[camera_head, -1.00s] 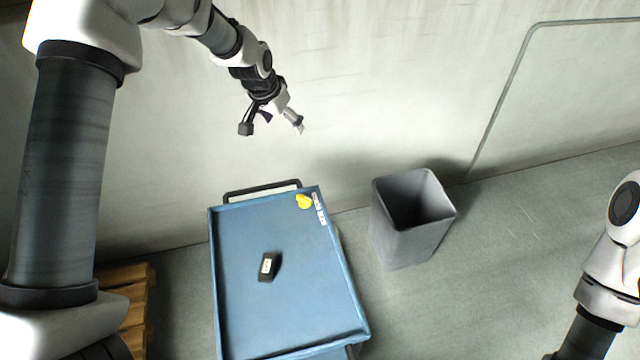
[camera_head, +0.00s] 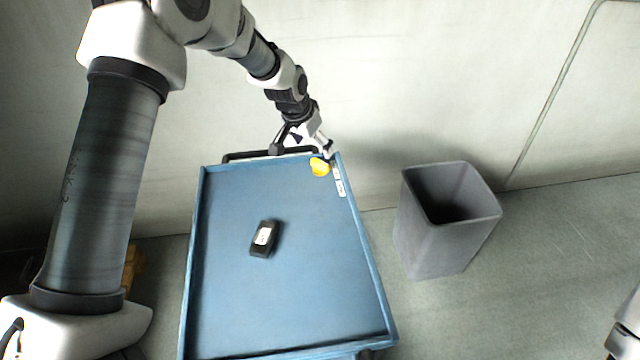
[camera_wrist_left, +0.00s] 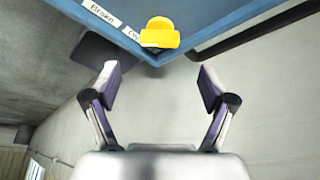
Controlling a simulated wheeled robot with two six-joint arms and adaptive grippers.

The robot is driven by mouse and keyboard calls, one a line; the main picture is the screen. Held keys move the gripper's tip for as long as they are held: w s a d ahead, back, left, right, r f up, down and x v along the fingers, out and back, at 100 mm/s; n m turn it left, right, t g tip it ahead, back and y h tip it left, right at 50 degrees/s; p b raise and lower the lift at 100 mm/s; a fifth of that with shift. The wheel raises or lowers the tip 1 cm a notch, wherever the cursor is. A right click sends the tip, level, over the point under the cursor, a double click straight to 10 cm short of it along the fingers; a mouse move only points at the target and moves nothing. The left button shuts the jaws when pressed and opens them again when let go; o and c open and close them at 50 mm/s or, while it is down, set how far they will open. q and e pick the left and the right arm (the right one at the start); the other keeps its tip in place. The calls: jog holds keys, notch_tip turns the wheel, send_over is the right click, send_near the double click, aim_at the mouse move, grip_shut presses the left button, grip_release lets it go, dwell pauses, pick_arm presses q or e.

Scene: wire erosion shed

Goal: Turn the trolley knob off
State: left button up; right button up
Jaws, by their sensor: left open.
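The yellow trolley knob (camera_head: 319,167) sits at the far right corner of the blue trolley's top (camera_head: 345,250), beside small white labels (camera_head: 339,182). My left gripper (camera_head: 303,152) is at the far edge of the trolley, close to the knob. In the left wrist view the knob (camera_wrist_left: 160,33) is beyond the open fingers of the left gripper (camera_wrist_left: 157,85), roughly centred between them, and nothing is between the fingers. My right gripper is not in view; only part of my right arm shows at the right edge.
A black box-like object with a white label (camera_head: 265,238) lies on the trolley top. A grey bin (camera_head: 430,240) stands on the floor right of the trolley. The trolley's dark handle (camera_head: 240,156) is at its far end, near the pale wall. A wooden pallet (camera_head: 132,265) is at left.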

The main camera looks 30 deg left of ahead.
aim_at(320, 162)
pick_arm(q)
jog(key=x, duration=0.7)
jog(key=shift+w+f+b, duration=0.15)
jog(key=shift+f+b, duration=0.1)
jog(key=shift+b, duration=0.05)
jog(key=shift+r, duration=0.1)
jog(key=c, duration=1.2)
